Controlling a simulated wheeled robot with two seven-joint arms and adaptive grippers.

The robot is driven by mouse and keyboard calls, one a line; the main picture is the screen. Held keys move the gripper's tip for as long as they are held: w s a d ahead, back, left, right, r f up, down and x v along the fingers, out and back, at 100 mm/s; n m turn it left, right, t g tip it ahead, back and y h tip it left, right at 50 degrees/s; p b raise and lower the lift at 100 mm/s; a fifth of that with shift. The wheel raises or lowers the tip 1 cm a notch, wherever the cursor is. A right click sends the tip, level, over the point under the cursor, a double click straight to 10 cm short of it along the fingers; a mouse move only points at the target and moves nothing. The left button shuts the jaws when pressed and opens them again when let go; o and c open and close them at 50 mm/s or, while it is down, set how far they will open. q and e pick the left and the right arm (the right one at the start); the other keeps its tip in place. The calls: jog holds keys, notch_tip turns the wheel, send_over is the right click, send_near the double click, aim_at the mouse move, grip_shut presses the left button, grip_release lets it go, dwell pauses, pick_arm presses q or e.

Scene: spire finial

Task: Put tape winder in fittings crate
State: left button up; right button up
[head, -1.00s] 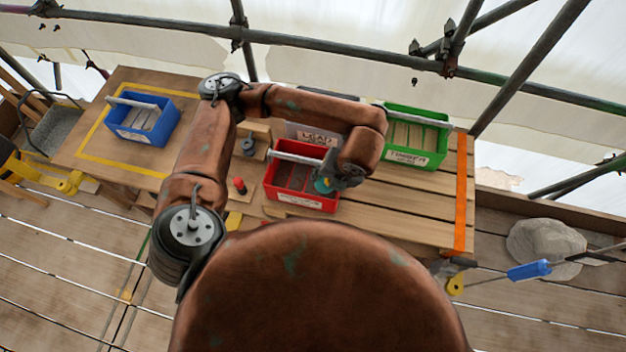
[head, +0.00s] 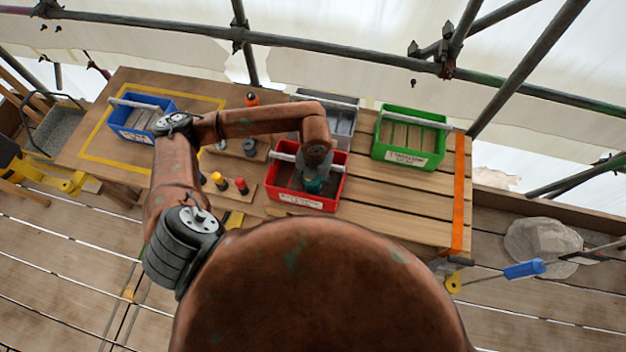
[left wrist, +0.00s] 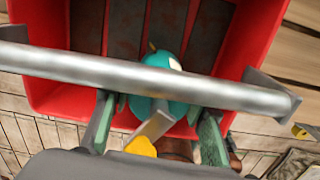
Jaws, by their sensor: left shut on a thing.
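The tape winder, a teal rounded thing with yellow parts, shows in the left wrist view (left wrist: 172,104) between the fingers of my left gripper (left wrist: 160,130). Part of it is hidden behind the metal handle bar. In the head view, my left gripper (head: 311,178) is shut on the winder, at the red crate (head: 308,202), with the teal winder over the crate's inside. The crate's floor slats show beyond the winder in the wrist view. Whether the winder touches the floor cannot be told. The crate labels are too small to read, so I cannot tell which is the fittings crate.
The red crate's handle bar (left wrist: 140,78) crosses close to my fingers. A green crate (head: 413,155) stands right, a grey crate (head: 345,122) behind, a blue crate (head: 140,125) left. Several small pegs on wooden boards, one red (head: 241,186), stand left of the red crate.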

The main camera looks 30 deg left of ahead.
pick_arm(q)
jog(key=shift+f, duration=0.65)
jog(key=shift+w+d+f, duration=0.1)
jog(key=shift+d+f, duration=0.05)
jog(key=shift+f, duration=0.1)
jog(key=o, duration=1.2)
jog(key=shift+o, duration=0.2)
